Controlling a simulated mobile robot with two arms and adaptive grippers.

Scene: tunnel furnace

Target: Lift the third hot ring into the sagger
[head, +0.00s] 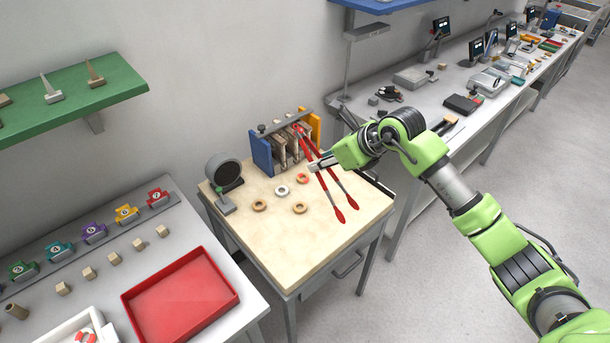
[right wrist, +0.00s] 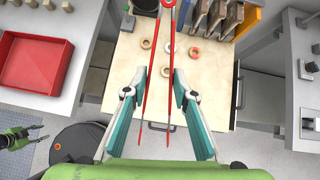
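Red tongs (head: 327,185) reach from the rack with blue and yellow end plates (head: 261,151) out over the table, handle ends raised off it. My right gripper (head: 315,166) is around the tongs' legs, which run between its teal fingers in the right wrist view (right wrist: 160,72). An orange-red ring (head: 302,178) lies on the table beside the tongs, with a pale ring (head: 282,190) and two tan rings (head: 260,206) (head: 300,208). What is at the tongs' jaws is too small to tell. I cannot identify the sagger. My left gripper (right wrist: 38,134) looks open and empty, in the right wrist view only.
A round dark device (head: 224,171) stands at the table's back left. A red tray (head: 180,297) and several coloured holders lie on the left bench. A green shelf (head: 70,103) is on the wall. A long workbench (head: 420,110) runs behind my right arm. The table's front is clear.

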